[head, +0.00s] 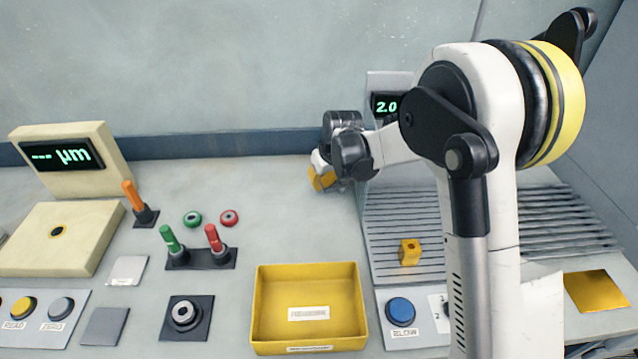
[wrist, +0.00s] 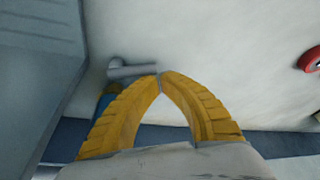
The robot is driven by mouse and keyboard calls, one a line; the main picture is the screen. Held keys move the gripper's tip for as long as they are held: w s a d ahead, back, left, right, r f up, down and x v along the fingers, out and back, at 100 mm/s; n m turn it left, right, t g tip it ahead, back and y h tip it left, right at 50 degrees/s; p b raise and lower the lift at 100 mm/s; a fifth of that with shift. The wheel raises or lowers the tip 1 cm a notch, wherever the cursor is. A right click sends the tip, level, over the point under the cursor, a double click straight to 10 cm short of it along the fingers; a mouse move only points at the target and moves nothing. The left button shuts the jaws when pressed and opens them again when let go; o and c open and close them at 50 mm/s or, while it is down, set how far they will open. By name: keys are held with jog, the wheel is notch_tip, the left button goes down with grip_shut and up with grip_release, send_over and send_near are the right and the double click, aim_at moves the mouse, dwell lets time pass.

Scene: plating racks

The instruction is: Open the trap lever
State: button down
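A grey bar-shaped handle (wrist: 132,71) with a rounded pivot end shows in the wrist view, above a blue part (wrist: 104,101) partly hidden by a finger; it looks like the trap lever. My gripper (wrist: 160,75) has its two yellow fingers together at the tips, right at the bar's free end. I cannot tell whether they touch it. In the head view my gripper (head: 322,180) is at the left side of the unit with the 2.0 display (head: 386,106). The handle is hidden there by my wrist and arm.
A ribbed grey deck (head: 395,225) holds a yellow block (head: 410,252). A yellow tray (head: 262,315) stands in front. Green and red levers (head: 213,238) and an orange lever (head: 134,195) stand left. The bench between them and my gripper is mostly clear.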

jog(key=shift+s+d, duration=0.1)
jog(key=shift+s, duration=0.5)
jog(key=shift+s+d, duration=0.4)
jog(key=shift+s, duration=0.5)
dwell(0.3)
jog(key=v, duration=0.7)
jog(key=shift+r, duration=0.25)
